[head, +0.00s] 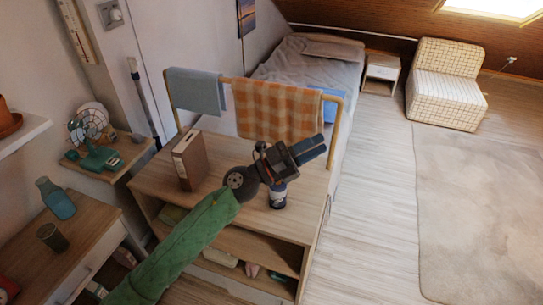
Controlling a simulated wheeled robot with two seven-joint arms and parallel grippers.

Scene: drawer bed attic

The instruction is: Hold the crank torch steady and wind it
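My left gripper (314,148) reaches in on a green-sleeved arm and hangs over the right part of a wooden shelf unit (222,187). Its two blue-grey fingers point right and lie close together; I cannot tell whether they are fully shut, and I see nothing held between them. A small dark blue and white cylinder (278,198) stands upright on the shelf top, just below the gripper, its upper part hidden by it. It may be the crank torch, but no crank shows. My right gripper is not in view.
A brown box (189,160) stands on the shelf top at left. Behind it, a rail holds a grey-blue towel (196,92) and an orange checked towel (277,108).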

